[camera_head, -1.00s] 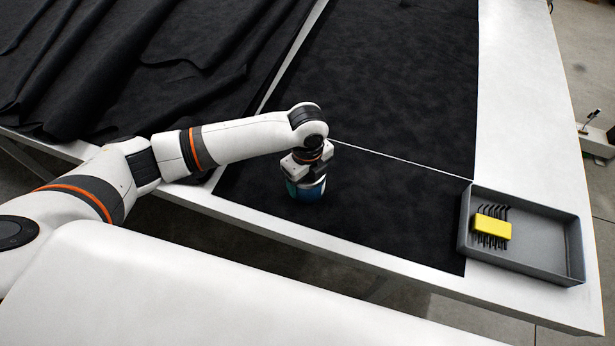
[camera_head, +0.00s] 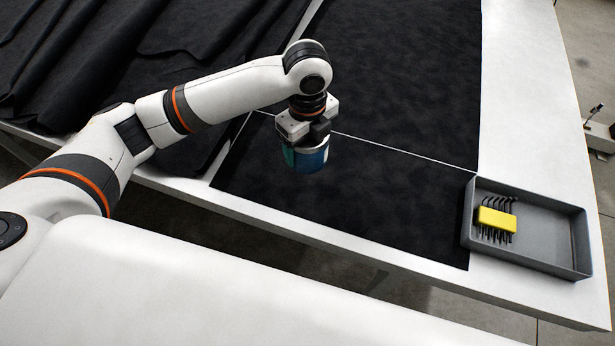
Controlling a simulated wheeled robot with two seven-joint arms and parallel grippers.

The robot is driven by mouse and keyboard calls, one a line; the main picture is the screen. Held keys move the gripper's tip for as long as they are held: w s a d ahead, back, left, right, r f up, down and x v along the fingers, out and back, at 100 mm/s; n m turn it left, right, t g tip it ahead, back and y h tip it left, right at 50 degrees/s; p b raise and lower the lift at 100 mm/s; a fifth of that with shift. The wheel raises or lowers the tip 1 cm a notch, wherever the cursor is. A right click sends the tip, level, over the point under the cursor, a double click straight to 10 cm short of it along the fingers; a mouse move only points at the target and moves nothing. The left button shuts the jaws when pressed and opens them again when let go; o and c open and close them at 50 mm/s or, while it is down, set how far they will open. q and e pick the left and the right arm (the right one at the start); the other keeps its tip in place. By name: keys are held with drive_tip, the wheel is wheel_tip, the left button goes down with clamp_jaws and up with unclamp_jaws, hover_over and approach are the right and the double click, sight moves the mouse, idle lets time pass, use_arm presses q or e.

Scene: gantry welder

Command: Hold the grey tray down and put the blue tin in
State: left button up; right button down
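The blue tin (camera_head: 312,160) hangs under my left gripper (camera_head: 308,140) in the head view, over the black cloth left of the tray. The gripper is shut on the tin's upper part and hides its top. The tin looks upright and raised above the cloth. The grey tray (camera_head: 545,259) lies at the right on the white table edge, its left wall beside the black cloth. A yellow holder with black hex keys (camera_head: 497,219) lies in the tray's left part; the right part is empty. My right gripper is not in view.
The black cloth (camera_head: 400,80) covers the middle of the white table (camera_head: 530,90), with a thin white line across it. Folded dark fabric (camera_head: 110,60) lies at the upper left. The cloth between tin and tray is clear.

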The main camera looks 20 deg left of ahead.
use_arm(q)
wheel_tip(320, 180, down, 5)
drive_tip(key=shift+r+p, duration=0.1)
drive_tip(key=shift+p, duration=0.5)
wheel_tip(320, 180, down, 4)
drive_tip(key=shift+f+p, duration=0.1)
drive_tip(key=shift+p, duration=1)
drive_tip(key=shift+f, duration=0.2)
drive_tip(key=shift+f, duration=0.1)
drive_tip(key=shift+f, duration=0.15)
drive_tip(key=o, duration=1.3)
drive_tip(key=shift+f, duration=0.1)
